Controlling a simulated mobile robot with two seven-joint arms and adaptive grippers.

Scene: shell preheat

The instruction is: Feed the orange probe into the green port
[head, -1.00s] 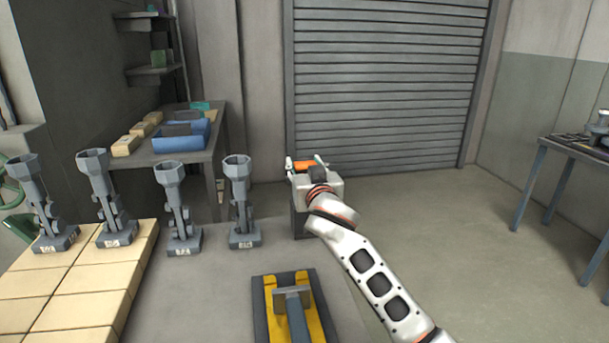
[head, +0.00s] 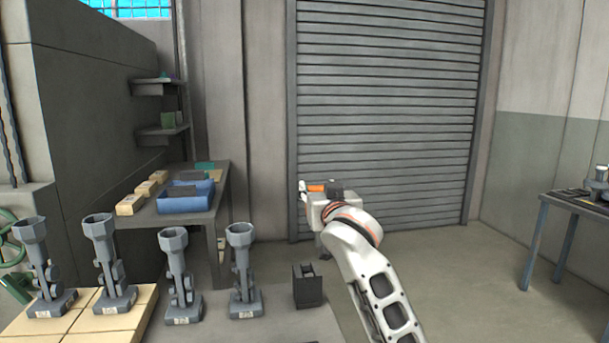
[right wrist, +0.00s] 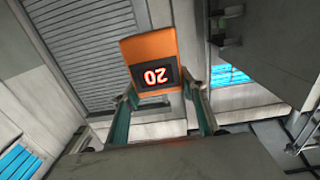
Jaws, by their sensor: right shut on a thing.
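The orange probe (head: 316,188) is in my right gripper (head: 305,190), held in the air in front of the grey shutter. In the right wrist view the orange probe (right wrist: 150,48) has a dark display with red glowing digits. The fingers of my right gripper (right wrist: 164,112) close on it from both sides. Its far end does not show clearly. I cannot make out a green port in either view. My left gripper is not in view.
Several grey stands with cup-shaped tops, one of them here (head: 243,270), stand at the left on the table and pale blocks. A dark open holder (head: 308,286) stands on the table below my gripper. A blue bin (head: 185,204) is on the back bench.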

